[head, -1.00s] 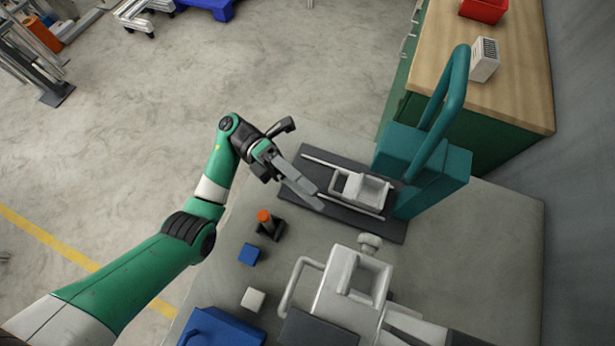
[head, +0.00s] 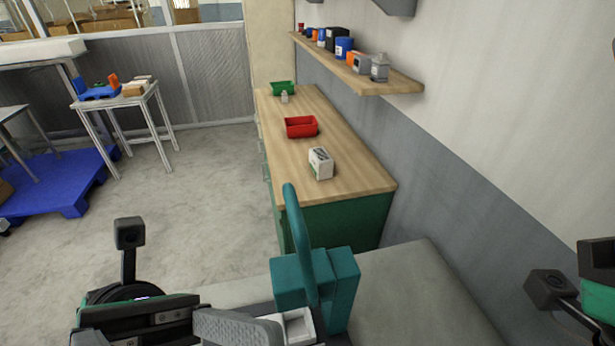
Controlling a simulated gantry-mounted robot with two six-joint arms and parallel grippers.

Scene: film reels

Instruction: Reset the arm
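My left gripper (head: 262,332) is at the bottom left in the head view, cut off by the lower edge. A grey finger points right, in front of a small white holder (head: 299,324) beside the teal device with a tall curved handle (head: 318,275). No held object shows, and I cannot tell its opening. Black and green parts of my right arm show at the right edge. The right gripper's fingers are out of the picture.
A grey table (head: 415,290) lies under the device, bare to its right. Behind it is a wood-topped green cabinet (head: 345,185) with a red bin (head: 301,127), a white box (head: 320,163) and a green bin (head: 283,88). A shelf (head: 400,84) with containers is on the right wall.

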